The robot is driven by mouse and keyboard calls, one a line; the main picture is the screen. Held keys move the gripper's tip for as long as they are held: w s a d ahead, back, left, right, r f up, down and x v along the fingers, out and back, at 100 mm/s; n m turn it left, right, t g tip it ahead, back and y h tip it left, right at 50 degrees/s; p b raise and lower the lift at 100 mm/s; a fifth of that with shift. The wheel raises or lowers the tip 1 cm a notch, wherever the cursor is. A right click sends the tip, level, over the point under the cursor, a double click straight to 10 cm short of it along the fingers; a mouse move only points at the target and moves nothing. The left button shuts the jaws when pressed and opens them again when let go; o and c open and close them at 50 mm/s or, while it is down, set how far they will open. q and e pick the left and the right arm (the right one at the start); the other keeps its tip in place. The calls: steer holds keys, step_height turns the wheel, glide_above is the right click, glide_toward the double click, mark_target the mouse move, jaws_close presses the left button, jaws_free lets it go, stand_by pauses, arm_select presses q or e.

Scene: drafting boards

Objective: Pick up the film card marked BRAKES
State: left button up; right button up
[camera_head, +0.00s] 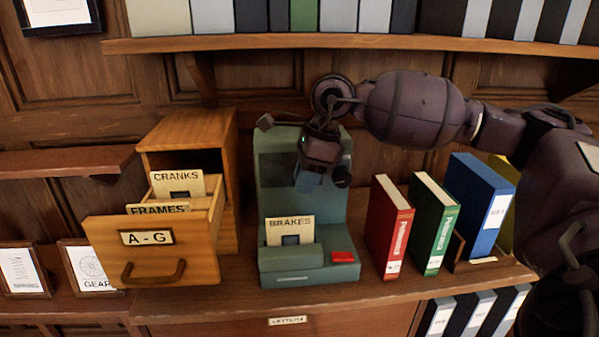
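The BRAKES film card (290,231) is a cream card with black lettering and a dark square window. It stands upright in the front part of a grey-green reader machine (273,205) on the wooden counter; its lower edge is hidden. My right gripper (322,180) comes in from the right and hangs in front of the machine's upper part, above the card and apart from it. It is small and dark, and I cannot tell how its fingers stand. My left gripper is not in view.
An open A-G drawer (104,252) holds the CRANKS card (178,184) and the FRAMES card (158,209), left of the machine. A red button (342,257) is on the machine. Red (390,225), green (434,222) and blue (480,205) books stand right. A shelf (350,41) runs above.

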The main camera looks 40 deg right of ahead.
mark_target(290, 225)
steer(key=shift+b+x, duration=0.4)
steer(key=shift+x, duration=0.7)
steer(key=b+x, duration=0.1)
steer(key=x, duration=0.3)
steer(key=shift+s+f+b, duration=0.1)
steer(key=shift+b, duration=0.3)
steer(key=b+x, duration=0.1)
steer(key=x, duration=0.2)
steer(key=shift+a+f+b, duration=0.1)
steer(key=shift+f+b, duration=0.3)
steer(key=shift+w+a+f+b, duration=0.2)
steer(key=shift+f+b, duration=0.1)
steer(key=shift+f, duration=0.3)
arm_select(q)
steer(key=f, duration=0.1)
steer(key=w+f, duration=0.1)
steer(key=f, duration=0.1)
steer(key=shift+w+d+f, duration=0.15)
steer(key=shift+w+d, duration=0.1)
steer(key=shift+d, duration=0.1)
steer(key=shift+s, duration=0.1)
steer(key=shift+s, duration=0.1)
arm_select(e)
jaws_close()
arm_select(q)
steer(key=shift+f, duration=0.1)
